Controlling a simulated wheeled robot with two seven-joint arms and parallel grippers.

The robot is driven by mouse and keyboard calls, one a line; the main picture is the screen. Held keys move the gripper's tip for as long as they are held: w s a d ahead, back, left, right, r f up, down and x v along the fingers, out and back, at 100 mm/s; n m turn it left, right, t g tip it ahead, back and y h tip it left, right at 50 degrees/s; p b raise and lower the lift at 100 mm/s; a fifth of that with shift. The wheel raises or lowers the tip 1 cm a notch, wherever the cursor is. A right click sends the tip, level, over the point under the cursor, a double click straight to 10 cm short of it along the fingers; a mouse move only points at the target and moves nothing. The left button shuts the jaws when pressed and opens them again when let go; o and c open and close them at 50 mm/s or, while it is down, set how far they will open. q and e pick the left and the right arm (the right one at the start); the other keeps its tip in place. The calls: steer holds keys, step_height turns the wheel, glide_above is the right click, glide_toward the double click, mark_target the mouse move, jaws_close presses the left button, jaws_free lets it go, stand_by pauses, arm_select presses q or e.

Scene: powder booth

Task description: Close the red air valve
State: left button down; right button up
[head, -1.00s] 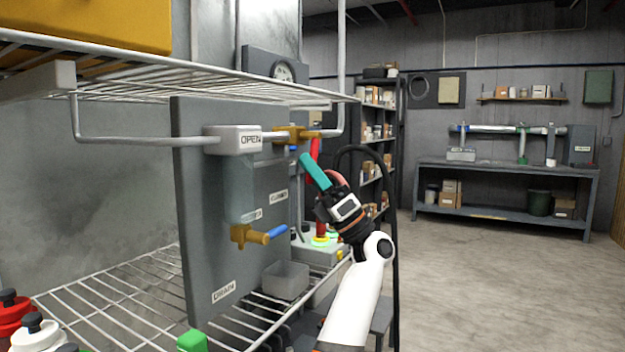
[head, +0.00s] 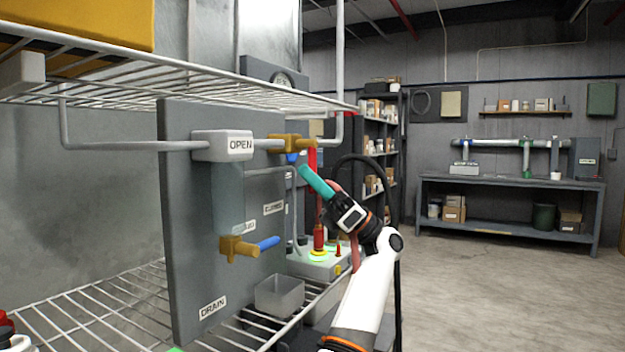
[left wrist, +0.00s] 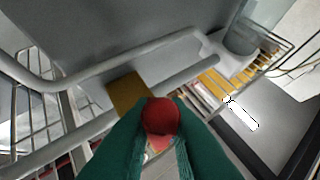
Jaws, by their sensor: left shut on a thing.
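My left gripper (head: 312,178) has teal fingers and is at the handle. In the left wrist view, the green fingers (left wrist: 160,140) are shut on the red handle, whose round red end (left wrist: 160,117) shows between them. The brass body (left wrist: 130,92) lies just beyond. The fingers hide part of the handle. My right gripper is out of view.
A brass valve with a blue handle (head: 268,243) sits lower on the grey panel (head: 190,250). A small grey bin (head: 280,295) stands on the wire shelf (head: 90,310). Wire shelving hangs above.

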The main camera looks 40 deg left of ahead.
arm_select(q)
steer(key=c, duration=1.4)
jaws_free()
steer(key=shift+w, duration=0.1)
steer(key=v, duration=1.2)
steer(key=shift+f, duration=0.1)
